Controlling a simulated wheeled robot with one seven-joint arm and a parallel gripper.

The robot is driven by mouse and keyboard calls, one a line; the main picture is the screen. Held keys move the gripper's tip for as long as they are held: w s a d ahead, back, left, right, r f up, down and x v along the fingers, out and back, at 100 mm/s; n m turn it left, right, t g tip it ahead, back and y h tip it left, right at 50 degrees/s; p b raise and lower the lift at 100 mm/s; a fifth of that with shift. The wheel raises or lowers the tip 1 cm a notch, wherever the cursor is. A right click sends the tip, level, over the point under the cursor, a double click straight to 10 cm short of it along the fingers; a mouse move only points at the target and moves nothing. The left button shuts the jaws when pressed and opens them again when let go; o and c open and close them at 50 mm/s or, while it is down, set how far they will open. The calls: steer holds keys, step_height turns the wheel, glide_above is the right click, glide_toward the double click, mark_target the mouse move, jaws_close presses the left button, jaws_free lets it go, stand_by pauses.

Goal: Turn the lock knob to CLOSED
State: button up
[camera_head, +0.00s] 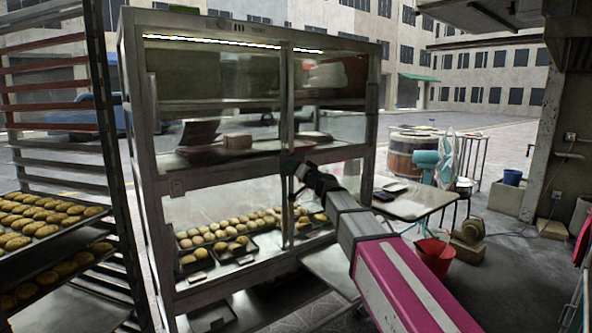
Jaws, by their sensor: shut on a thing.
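A glass-fronted metal cabinet (222,178) stands in the middle of the view, with trays of round buns on its lower shelf. My arm reaches in from the lower right. My gripper (299,174) is at the cabinet's front, by the middle upright and just below the middle rail. It is shut on the lock knob there. The knob itself is hidden by the gripper, so I cannot tell which way it is turned. No CLOSED marking can be read at this size.
A tray rack (62,154) with buns stands close on the left. A table (415,204), a teal fan (437,160), a red bucket (434,257) and a wooden barrel (413,150) are to the right. Open floor lies at the lower right.

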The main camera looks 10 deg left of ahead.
stand_by(0.4)
steer(key=o, duration=0.9)
steer(key=v, duration=1)
steer(key=shift+s+d+f, duration=0.15)
steer(key=shift+s+d, duration=0.1)
steer(key=shift+d, duration=0.05)
